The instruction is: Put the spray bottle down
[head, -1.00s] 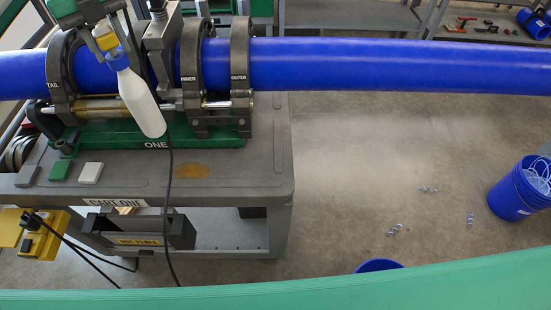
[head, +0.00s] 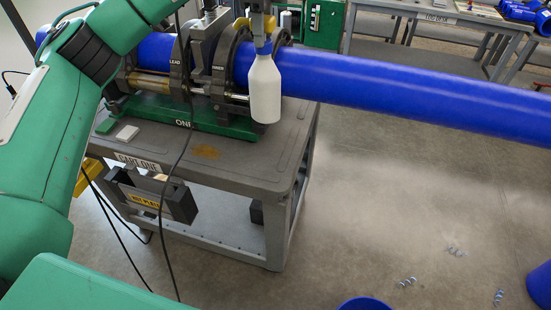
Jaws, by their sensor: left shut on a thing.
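The white spray bottle (head: 265,92) with a blue neck hangs upright in the upper middle of the head view, in front of the blue pipe and the right end of the fusion machine. My left gripper (head: 262,28) is shut on the bottle's top, at the upper edge of the picture; the fingers are small and partly cut off. The bottle's base appears over the cart's grey top (head: 240,150); I cannot tell how far above it is or whether it touches. My right gripper is out of view.
The blue pipe (head: 400,92) runs through the fusion machine's clamps (head: 180,70) and far out to the right. A white block (head: 127,132) lies on the cart's left part. A black cable (head: 172,190) hangs down the cart's front. The cart top's right front is clear.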

